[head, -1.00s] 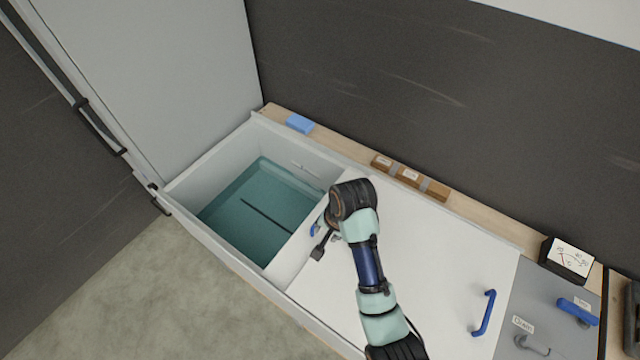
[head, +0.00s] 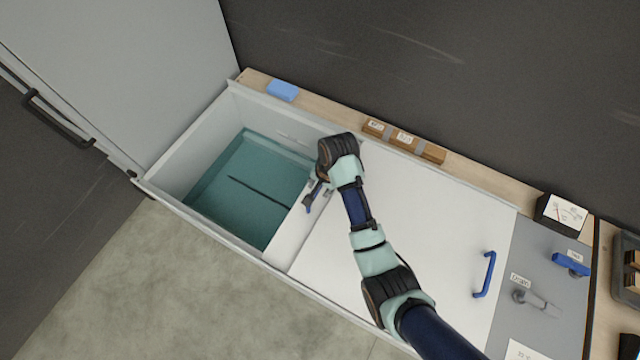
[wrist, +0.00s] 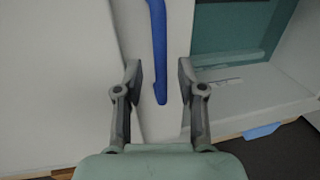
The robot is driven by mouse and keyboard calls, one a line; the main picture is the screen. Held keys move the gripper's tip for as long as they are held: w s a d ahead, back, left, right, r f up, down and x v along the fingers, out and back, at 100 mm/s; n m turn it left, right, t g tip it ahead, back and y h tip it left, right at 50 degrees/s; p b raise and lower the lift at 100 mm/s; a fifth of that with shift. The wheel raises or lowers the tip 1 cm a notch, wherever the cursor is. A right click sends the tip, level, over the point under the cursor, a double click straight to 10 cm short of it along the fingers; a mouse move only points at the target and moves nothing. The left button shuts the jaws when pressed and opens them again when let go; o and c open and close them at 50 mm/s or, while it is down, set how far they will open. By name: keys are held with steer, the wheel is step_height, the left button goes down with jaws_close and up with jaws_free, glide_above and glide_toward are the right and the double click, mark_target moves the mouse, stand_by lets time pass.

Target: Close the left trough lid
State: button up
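The trough (head: 215,250) is uncovered on its left side and shows teal liquid (head: 245,195) inside. A narrow white strip (head: 285,242), apparently the exposed edge of the left lid, lies between the opening and a wide white panel (head: 400,230). A blue bar handle (wrist: 158,45) sits on this strip; in the head view it is largely hidden by my gripper (head: 313,196). In the wrist view my gripper (wrist: 160,80) is open, with one finger on each side of the handle's end.
A second blue handle (head: 485,275) is on the right of the wide panel. A wooden ledge behind holds a blue block (head: 283,91), labelled wooden blocks (head: 404,140) and a gauge (head: 563,216). A tall pale panel (head: 110,70) stands at the left. A grey lever (head: 535,302) is at the right.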

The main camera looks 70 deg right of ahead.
steer(key=shift+c, duration=0.2)
jaws_close()
steer(key=shift+w, duration=0.1)
